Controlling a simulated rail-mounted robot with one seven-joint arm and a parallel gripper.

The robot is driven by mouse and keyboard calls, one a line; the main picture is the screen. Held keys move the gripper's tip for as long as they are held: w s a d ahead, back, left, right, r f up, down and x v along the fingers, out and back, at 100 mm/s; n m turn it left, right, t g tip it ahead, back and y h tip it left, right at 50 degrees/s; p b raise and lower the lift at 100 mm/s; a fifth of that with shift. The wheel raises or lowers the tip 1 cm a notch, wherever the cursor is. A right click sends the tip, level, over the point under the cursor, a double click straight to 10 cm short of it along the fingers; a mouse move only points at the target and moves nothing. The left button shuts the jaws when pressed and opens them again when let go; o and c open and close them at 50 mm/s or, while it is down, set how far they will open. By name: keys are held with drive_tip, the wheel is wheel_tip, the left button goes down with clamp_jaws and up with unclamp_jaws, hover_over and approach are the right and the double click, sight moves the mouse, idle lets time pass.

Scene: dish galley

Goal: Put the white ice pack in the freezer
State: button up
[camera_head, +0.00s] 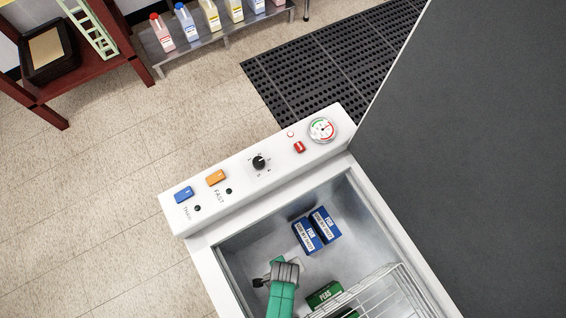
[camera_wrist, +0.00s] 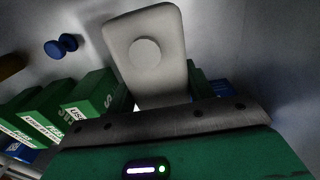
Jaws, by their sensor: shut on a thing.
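My gripper (camera_head: 276,274) reaches down inside the open white chest freezer (camera_head: 262,163) in the head view. In the wrist view my gripper (camera_wrist: 163,106) is shut on the white ice pack (camera_wrist: 146,75), a pale rounded slab with a round cap, which sticks out beyond the jaws. In the head view the pack is mostly hidden by my gripper and hard to make out. The freezer's dark grey lid (camera_head: 490,150) stands open at the right. I cannot tell whether the pack touches the freezer floor.
Blue boxes (camera_head: 316,230) lie on the freezer floor near the panel side. Green boxes (camera_head: 325,295) and a wire basket (camera_head: 400,290) are at the lower right inside. Green boxes (camera_wrist: 90,97) also show left of the pack in the wrist view. Bare floor shows between them.

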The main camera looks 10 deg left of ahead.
wheel_tip(320, 180, down, 8)
drive_tip(key=b, duration=0.3)
drive_tip(key=shift+r, duration=0.1)
drive_tip(key=shift+w, duration=0.1)
drive_tip(key=shift+b, duration=0.3)
drive_tip(key=o, duration=1.2)
drive_tip(key=shift+o, duration=0.2)
wheel_tip(320, 180, up, 12)
drive_tip(key=p, duration=0.6)
